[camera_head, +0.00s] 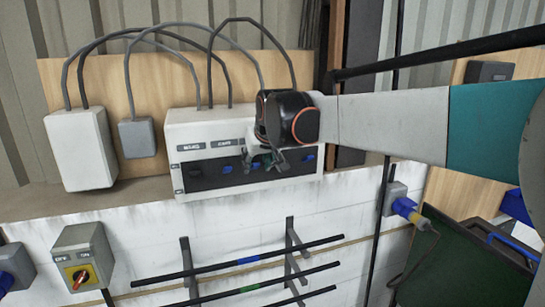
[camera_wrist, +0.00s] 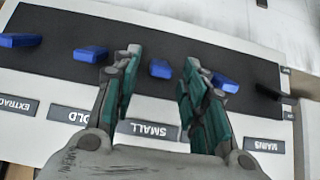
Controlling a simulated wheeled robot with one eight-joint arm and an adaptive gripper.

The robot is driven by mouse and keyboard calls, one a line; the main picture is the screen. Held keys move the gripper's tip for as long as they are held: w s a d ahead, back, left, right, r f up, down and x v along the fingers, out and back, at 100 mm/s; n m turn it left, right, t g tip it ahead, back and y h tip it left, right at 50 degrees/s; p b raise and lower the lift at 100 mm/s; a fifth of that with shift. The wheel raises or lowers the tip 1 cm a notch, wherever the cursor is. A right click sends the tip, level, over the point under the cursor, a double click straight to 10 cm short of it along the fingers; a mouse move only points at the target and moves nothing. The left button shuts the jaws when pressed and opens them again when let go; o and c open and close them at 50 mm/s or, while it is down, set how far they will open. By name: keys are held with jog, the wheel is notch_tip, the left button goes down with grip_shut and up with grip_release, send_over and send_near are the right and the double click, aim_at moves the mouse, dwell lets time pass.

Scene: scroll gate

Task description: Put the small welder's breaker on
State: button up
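The breaker box (camera_head: 185,125) is a white panel with a dark strip bearing a row of toggles. In the wrist view its labels show upside down, and one reads SMALL (camera_wrist: 148,130). The blue toggle in line with that label, the small welder's breaker (camera_wrist: 160,68), shows between my fingertips. My gripper (camera_wrist: 160,62) is open with one finger on each side of it; I cannot tell whether either touches it. In the head view my gripper (camera_head: 266,162) is at the strip and hides that toggle. Whether the toggle is on or off is unclear.
Neighbouring blue toggles stand close by, one left (camera_wrist: 90,53) and one right (camera_wrist: 225,82) of my fingers. A black toggle (camera_wrist: 275,92) is by the MAINS label. Grey cables (camera_head: 210,60) arch above the box. Black bars on a rack (camera_head: 240,265) stick out below.

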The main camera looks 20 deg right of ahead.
jog(key=v, duration=1.1)
jog(key=shift+s+f, duration=0.1)
jog(key=shift+f, duration=0.1)
jog(key=s+f+b, duration=0.9)
jog(key=f+b, duration=0.3)
jog(key=f, duration=0.7)
jog(key=s+f+g+b, duration=0.1)
jog(key=s+f+b, duration=0.7)
jog(key=f+b, duration=0.5)
jog(key=s+f+b, duration=0.9)
jog(key=f+b, duration=0.3)
jog(key=f, duration=1.5)
jog(key=shift+s+f, duration=0.2)
jog(key=shift+s, duration=0.15)
